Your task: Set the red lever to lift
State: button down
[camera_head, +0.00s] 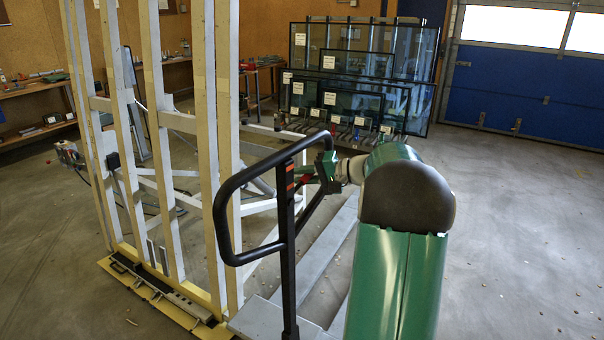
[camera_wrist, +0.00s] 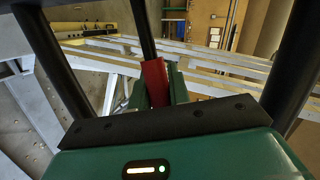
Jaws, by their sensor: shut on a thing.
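The red lever (camera_wrist: 155,84) stands upright between the two green fingers of my gripper (camera_wrist: 158,92) in the wrist view, and the gripper is shut on it. The lever's lower end is hidden behind the dark bar of my gripper's body. In the head view my gripper (camera_head: 318,175) reaches into the black loop handle (camera_head: 225,205) of a pallet truck. A small bit of red shows there beside the handle's post. The lever's exact setting cannot be told.
A tall white frame (camera_head: 203,130) stands on a yellow-edged base (camera_head: 165,305) at the left, close to the handle. Pale forks (camera_head: 330,250) lie low behind the handle. Glass panes (camera_head: 350,75) lean at the back. Open floor (camera_head: 520,230) is at the right.

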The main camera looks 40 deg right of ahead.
notch_tip(320, 180, down, 6)
jog(key=m+t+y, duration=0.1)
jog(key=m+y, duration=0.1)
jog(key=m, duration=0.4)
jog(key=shift+a+f+y, duration=0.15)
jog(key=shift+a+y, duration=0.15)
jog(key=shift+a, duration=0.05)
jog(key=c, duration=1.3)
grip_release()
jog(key=shift+s, duration=0.1)
jog(key=shift+d, duration=0.1)
jog(key=f+v, duration=0.1)
jog(key=v, duration=1.2)
jog(key=shift+s+r, duration=0.3)
jog(key=shift+d, duration=0.2)
